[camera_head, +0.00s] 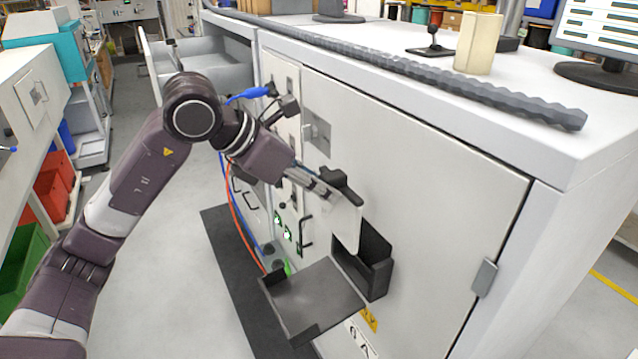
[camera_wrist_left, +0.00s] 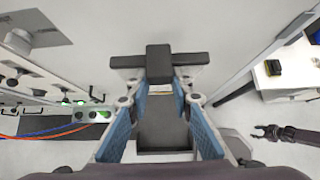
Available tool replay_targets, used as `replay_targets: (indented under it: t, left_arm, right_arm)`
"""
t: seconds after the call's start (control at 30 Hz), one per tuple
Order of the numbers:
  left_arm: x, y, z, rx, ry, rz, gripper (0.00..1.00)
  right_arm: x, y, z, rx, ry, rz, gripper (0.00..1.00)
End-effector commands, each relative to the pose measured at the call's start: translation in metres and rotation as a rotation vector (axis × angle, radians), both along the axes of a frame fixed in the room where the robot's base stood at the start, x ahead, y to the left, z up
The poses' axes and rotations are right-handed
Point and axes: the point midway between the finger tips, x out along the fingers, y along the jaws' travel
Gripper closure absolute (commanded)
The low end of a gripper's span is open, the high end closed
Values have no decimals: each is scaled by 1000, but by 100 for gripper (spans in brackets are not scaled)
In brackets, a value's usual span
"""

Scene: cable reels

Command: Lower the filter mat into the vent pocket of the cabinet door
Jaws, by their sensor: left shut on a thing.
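The filter mat (camera_head: 345,222) is a pale upright panel with a black T-shaped grip at its top, which also shows in the left wrist view (camera_wrist_left: 158,65). My left gripper (camera_head: 322,187) is shut on the mat by its top. The vent pocket (camera_head: 376,272) is a black open-topped box on the cabinet door (camera_head: 430,200). The mat's lower end overlaps the pocket's left side in the head view; I cannot tell whether it is inside the mouth. My right gripper (camera_wrist_left: 262,131) shows small in the left wrist view, apparently open and empty.
A dark tray (camera_head: 312,298) juts out from the cabinet left of and below the pocket. A door latch (camera_head: 485,277) is at the right. Red and blue cables (camera_head: 238,215) hang at the left. An open drawer (camera_head: 200,70) sticks out farther back.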

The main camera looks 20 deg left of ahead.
Motion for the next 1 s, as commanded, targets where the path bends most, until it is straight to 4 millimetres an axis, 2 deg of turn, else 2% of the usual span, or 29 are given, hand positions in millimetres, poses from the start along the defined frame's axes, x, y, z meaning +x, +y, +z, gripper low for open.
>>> replay_targets:
  t: [0.17,0.47,1.0]
  left_arm:
    - [8,-8,-2,-1,0,-2,100]
    - [22,-18,-7,-1,1,-1,100]
    - [47,-38,-15,-1,1,-1,100]
  right_arm:
    - [-5,10,4,10,8,1,60]
    - [12,1,10,2,-15,2,60]
    - [8,-3,18,-3,-11,0,60]
